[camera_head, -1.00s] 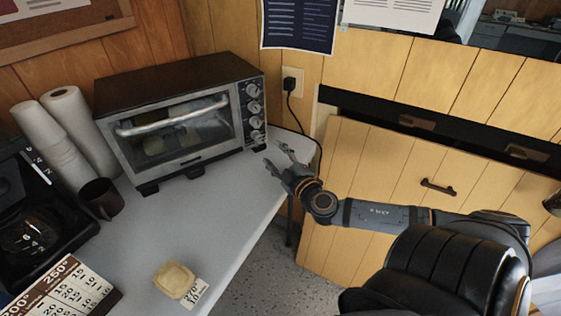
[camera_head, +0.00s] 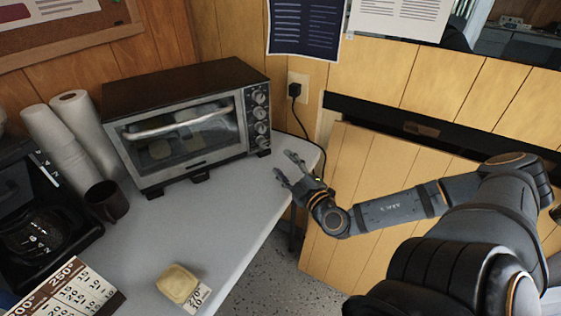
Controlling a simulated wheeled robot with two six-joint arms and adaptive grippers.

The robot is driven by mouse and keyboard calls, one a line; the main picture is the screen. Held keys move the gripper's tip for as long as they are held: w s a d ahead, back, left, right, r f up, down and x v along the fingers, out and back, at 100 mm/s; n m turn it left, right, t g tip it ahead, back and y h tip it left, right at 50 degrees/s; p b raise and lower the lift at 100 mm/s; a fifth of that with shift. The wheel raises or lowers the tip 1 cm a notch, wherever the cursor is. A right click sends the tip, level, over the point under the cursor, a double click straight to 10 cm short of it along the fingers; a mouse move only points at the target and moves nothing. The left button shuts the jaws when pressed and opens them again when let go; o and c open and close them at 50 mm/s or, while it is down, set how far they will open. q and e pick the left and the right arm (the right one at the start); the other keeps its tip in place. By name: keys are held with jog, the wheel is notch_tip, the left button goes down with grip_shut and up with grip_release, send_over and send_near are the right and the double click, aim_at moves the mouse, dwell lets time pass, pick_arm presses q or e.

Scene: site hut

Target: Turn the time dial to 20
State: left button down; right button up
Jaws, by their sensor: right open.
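The toaster oven (camera_head: 190,125) stands at the back of the grey table, its glass door shut and pale food visible inside. A column of several knobs (camera_head: 260,120) runs down the right side of its front; their markings are too small to read, and I cannot tell which is the time dial. My right gripper (camera_head: 285,170) is open and empty, just right of and below the lowest knob, apart from the oven. My left gripper is not in view.
A sandwich-like item (camera_head: 178,283) with a small card (camera_head: 197,297) lies near the table's front edge. The table's middle is clear.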

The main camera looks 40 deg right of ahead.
notch_tip(320, 180, up, 4)
jog(key=d+n+p, duration=0.3)
jog(key=n+p, duration=0.1)
jog(key=n, duration=0.2)
jog(key=n+p, duration=0.8)
jog(key=n, duration=0.9)
send_near(263, 144)
jog(key=shift+s+r, duration=0.4)
jog(key=shift+s, duration=0.4)
jog(key=shift+f, duration=0.2)
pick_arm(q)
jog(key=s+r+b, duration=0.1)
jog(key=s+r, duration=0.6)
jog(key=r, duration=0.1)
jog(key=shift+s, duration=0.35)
pick_arm(e)
jog(key=w, duration=0.7)
jog(key=w+d, duration=0.1)
jog(key=w, duration=0.2)
jog(key=shift+w, duration=0.2)
